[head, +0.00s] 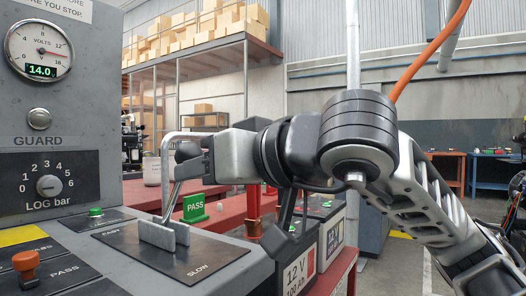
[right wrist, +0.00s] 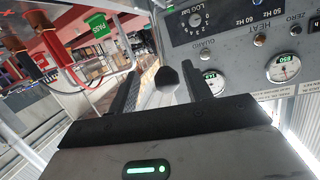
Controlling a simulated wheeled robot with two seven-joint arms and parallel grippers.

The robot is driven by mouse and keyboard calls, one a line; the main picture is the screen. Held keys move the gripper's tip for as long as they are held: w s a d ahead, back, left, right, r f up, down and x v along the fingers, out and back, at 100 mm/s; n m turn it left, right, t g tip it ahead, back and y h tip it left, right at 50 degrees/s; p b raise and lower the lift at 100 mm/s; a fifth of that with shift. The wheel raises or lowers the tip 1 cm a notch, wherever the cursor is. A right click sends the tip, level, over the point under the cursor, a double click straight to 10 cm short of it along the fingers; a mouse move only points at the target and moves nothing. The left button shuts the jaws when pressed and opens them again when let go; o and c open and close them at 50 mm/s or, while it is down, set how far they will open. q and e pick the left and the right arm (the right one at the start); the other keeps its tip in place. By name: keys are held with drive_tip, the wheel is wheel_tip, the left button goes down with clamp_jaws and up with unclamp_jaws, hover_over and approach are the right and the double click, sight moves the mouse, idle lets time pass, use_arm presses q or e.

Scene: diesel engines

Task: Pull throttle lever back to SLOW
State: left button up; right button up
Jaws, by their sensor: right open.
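The throttle lever (head: 175,194) is a metal lever with a black knob, rising from a bracket on a dark plate (head: 185,256) marked FAST at its left and SLOW at its lower right. It stands near the plate's middle, leaning slightly right. My right gripper (head: 193,156) reaches in from the right at knob height. In the right wrist view, my gripper's two dark fingers (right wrist: 160,92) are apart, with the black knob (right wrist: 167,77) showing between them. Whether either finger touches the knob cannot be told. My left gripper is not in view.
A bent metal rod (head: 164,170) rises beside the lever and passes close to my right gripper. The grey gauge panel (head: 100,100) stands at left. A green PASS block (head: 194,208) and a 12 V battery (head: 298,272) lie beyond the plate. An orange knob (head: 27,264) is at lower left.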

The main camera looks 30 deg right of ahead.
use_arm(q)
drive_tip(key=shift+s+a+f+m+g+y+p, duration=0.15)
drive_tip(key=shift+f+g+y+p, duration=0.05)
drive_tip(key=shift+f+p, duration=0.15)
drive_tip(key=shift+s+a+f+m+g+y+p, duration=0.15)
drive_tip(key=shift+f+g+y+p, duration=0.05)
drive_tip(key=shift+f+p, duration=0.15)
use_arm(e)
drive_tip(key=v, duration=1)
drive_tip(key=shift+s, duration=0.3)
drive_tip(key=shift+d, duration=0.1)
